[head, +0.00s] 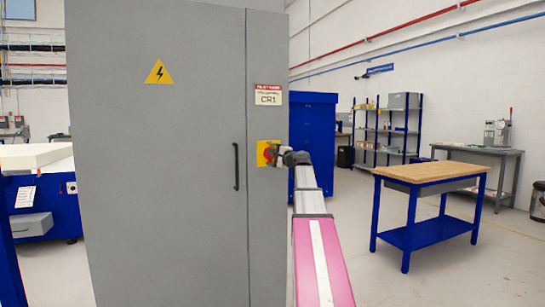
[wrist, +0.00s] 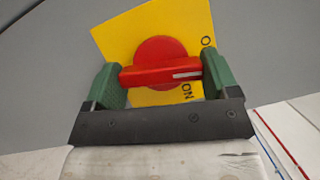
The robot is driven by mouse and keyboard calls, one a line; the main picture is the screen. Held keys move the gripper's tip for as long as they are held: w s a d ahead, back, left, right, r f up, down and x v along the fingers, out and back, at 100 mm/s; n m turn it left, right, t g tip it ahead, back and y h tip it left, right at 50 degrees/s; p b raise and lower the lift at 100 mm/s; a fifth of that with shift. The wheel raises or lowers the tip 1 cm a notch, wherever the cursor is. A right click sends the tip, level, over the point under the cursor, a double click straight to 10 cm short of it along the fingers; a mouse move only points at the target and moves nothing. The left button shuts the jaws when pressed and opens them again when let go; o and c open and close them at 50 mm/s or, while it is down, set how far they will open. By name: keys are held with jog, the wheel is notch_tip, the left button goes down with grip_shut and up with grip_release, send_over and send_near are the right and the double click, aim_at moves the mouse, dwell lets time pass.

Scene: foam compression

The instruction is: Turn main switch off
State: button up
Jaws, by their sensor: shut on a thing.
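The main switch is a red rotary knob with a bar handle (wrist: 160,74) on a yellow plate (wrist: 125,38), in the middle of the wrist view. My gripper (wrist: 161,76) is shut on the ends of the bar, one green finger at each side. The bar lies nearly level in this tilted view, with a white mark at its right end. "ON" shows just below that end and an "O" above it; other lettering is hidden. In the head view the yellow plate (head: 262,148) sits on the right part of the grey cabinet, with my gripper (head: 275,155) against the knob.
The grey cabinet (head: 160,190) has a black door handle (head: 236,166), a warning triangle (head: 158,73) and a CR1 label (head: 268,97). A wood-topped blue workbench (head: 430,172) stands at right. Open floor lies between it and the cabinet.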

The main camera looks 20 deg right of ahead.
jog(key=shift+n+g, duration=0.4)
jog(key=shift+n, duration=0.5)
jog(key=o, duration=0.8)
jog(key=v, duration=1.1)
jog(key=shift+w+a, duration=0.1)
